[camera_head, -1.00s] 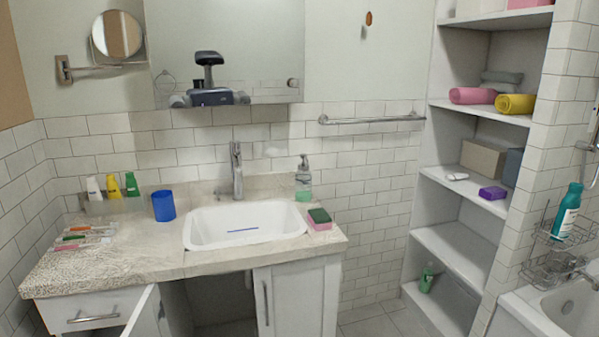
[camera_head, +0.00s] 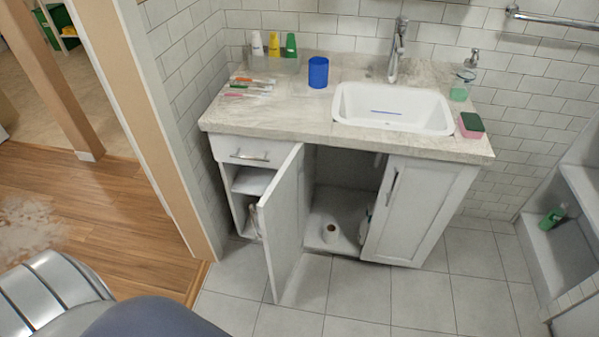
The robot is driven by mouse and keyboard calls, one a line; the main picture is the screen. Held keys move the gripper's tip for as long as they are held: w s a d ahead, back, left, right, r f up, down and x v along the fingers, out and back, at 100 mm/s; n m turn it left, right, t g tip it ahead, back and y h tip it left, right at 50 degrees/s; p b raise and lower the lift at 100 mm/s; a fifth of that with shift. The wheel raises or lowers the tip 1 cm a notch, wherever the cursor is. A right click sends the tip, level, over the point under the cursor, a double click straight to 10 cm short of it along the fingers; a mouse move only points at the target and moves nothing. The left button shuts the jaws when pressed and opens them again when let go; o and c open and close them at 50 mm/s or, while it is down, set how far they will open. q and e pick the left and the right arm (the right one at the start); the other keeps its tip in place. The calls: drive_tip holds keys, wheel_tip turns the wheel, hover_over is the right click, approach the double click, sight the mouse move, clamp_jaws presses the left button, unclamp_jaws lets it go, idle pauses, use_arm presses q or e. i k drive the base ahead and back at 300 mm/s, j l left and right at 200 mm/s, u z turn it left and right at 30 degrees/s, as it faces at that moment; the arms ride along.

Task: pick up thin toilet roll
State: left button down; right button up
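A white toilet roll (camera_head: 330,233) stands on the floor of the open cabinet under the sink, near its front edge. It is small in the view, and I cannot tell how thin it is. The open left cabinet door (camera_head: 282,228) stands out to the left of the roll. The right cabinet door (camera_head: 420,212) is to the right of the roll. Neither of my grippers is in view.
The countertop (camera_head: 290,108) holds a blue cup (camera_head: 318,72), toothbrushes, several small bottles, a soap dispenser (camera_head: 462,84) and a sponge (camera_head: 471,124). A door frame (camera_head: 150,130) stands at left. The tiled floor (camera_head: 345,300) before the cabinet is clear.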

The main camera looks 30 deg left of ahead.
sight(331, 230)
drive_tip(key=j+z, duration=0.15)
drive_tip(key=j, duration=0.7)
drive_tip(key=k+j+z, duration=0.15)
drive_tip(key=j, duration=0.7)
drive_tip(key=j+z, duration=0.1)
drive_tip(key=j, duration=0.7)
drive_tip(key=i+l+u, duration=0.15)
drive_tip(key=l+u, duration=0.15)
drive_tip(key=l, duration=0.3)
drive_tip(key=l+u, duration=0.3)
drive_tip(key=l, duration=0.35)
